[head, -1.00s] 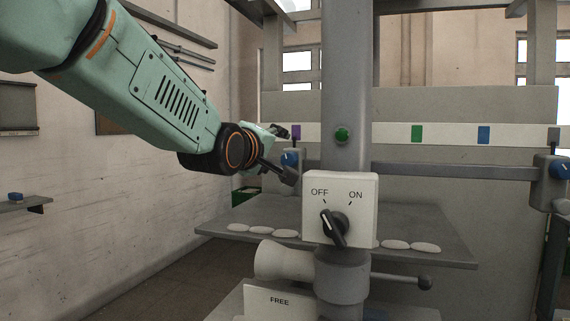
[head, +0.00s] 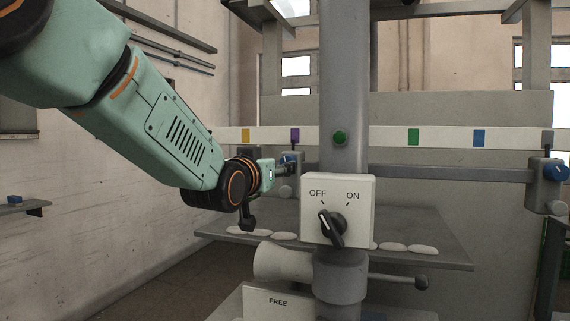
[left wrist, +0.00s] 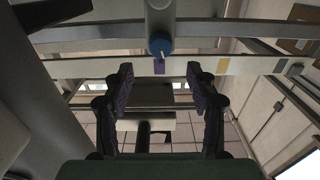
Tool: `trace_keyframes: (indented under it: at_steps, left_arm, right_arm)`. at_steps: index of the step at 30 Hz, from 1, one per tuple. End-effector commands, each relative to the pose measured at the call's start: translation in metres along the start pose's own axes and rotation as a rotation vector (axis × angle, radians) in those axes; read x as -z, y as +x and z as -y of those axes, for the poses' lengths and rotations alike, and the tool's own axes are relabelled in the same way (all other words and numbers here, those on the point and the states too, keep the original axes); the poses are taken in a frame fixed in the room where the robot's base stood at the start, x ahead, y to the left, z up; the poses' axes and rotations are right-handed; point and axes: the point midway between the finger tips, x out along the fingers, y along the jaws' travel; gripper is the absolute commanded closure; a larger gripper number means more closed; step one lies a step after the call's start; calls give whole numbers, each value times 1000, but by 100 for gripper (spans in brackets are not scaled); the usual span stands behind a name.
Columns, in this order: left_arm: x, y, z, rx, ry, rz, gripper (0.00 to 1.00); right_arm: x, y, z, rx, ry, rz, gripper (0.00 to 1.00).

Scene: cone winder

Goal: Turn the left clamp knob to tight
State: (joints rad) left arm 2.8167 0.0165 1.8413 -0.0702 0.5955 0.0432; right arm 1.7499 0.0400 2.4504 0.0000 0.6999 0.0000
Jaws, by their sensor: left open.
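The left clamp knob (head: 288,158) is blue and sits on a grey clamp at the left end of the horizontal bar, partly hidden by my left gripper in the head view. In the left wrist view the knob (left wrist: 160,47) shows whole, with a pale pointer mark, above and between the fingertips in the picture. My left gripper (left wrist: 160,82) is open and empty, its two dark fingers spread wide. It also shows in the head view (head: 286,170), close to the clamp. I cannot tell whether it touches the clamp. My right gripper is not in view.
A white box with an OFF/ON switch (head: 335,225) stands at the front of the grey column (head: 345,80). A second blue knob (head: 556,172) is on the right clamp. The white rail (head: 450,138) carries coloured tabs. A shelf (head: 420,220) below holds several pale flat pieces.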

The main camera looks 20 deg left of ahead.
Motion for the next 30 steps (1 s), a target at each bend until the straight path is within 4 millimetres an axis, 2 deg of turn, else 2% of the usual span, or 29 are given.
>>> trace_keyframes:
  at_steps: [12,18,30]
  left_arm:
    - [1,53,0,0,2,1,43]
    - [1,71,0,0,2,0,43]
    - [0,77,0,0,1,0,43]
  right_arm:
    - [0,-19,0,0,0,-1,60]
    - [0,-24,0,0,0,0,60]
    - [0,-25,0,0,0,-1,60]
